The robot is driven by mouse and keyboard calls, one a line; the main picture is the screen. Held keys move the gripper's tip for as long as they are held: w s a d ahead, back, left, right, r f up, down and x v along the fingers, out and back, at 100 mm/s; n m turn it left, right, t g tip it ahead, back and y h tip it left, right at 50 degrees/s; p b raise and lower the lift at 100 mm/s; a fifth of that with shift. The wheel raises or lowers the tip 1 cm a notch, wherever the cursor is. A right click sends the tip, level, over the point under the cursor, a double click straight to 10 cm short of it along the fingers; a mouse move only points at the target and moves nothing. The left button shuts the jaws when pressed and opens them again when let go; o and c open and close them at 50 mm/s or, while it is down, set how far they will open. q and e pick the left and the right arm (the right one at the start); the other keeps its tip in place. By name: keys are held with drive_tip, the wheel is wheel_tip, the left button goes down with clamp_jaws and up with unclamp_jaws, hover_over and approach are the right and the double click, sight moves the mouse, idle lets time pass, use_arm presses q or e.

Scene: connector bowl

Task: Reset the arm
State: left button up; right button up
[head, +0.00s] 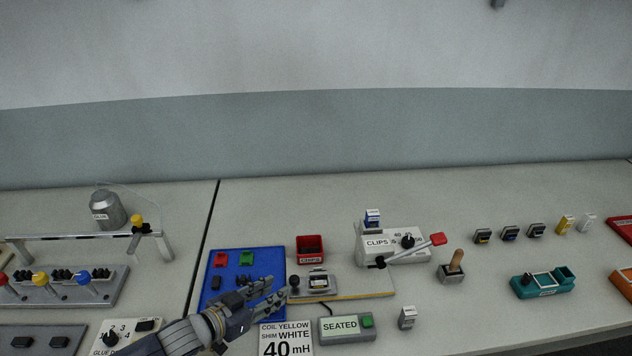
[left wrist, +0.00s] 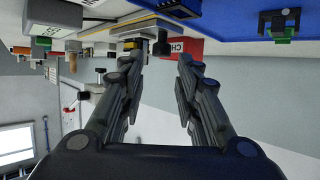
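My left gripper (head: 277,299) reaches in from the lower left over the blue board, just left of the grey fixture with a black knob (head: 294,282). Its fingers are apart with nothing between them, as the left wrist view (left wrist: 157,85) also shows. Whether it touches the fixture is hard to tell. My right gripper is in neither view.
A blue board (head: 214,262) with red and green blocks lies under the left gripper. Nearby are a red bin (head: 310,244), a clips dispenser with a red-tipped lever (head: 372,243), a "SEATED" box (head: 341,338) and a "40 mH" card (head: 270,348). The back middle is clear.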

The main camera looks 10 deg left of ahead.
use_arm(q)
drive_tip(key=shift+n+g+y, duration=0.4)
drive_tip(key=shift+g+y, duration=0.1)
drive_tip(key=shift+y, duration=0.2)
drive_tip(key=s+d, duration=0.1)
drive_tip(key=s+d+f, duration=0.1)
drive_tip(key=s+d, duration=0.1)
drive_tip(key=shift+s+d+f, duration=0.25)
drive_tip(key=shift+s+d, duration=0.05)
drive_tip(key=shift+s, duration=0.1)
drive_tip(key=shift+n+g+y, duration=0.5)
drive_tip(key=shift+g+y, duration=0.3)
drive_tip(key=shift+y, duration=0.1)
drive_tip(key=s, duration=0.5)
drive_tip(key=shift+d+f, duration=0.35)
drive_tip(key=shift+d, duration=0.05)
drive_tip(key=s+a+n+g+y, duration=0.1)
drive_tip(key=s+a+g+y, duration=0.15)
drive_tip(key=s, duration=0.55)
drive_tip(key=s+a+n+g+y, duration=0.1)
drive_tip(key=s+a+g, duration=0.15)
drive_tip(key=s, duration=0.55)
wheel_tip(320, 180, down, 28)
drive_tip(key=s+g+b, duration=0.2)
drive_tip(key=s+a+f+g+b, duration=0.1)
drive_tip(key=s+a+f+b, duration=0.1)
drive_tip(key=s+f, duration=1.5)
wheel_tip(320, 180, down, 2)
drive_tip(key=shift+a+f, duration=0.1)
drive_tip(key=shift+a, duration=0.2)
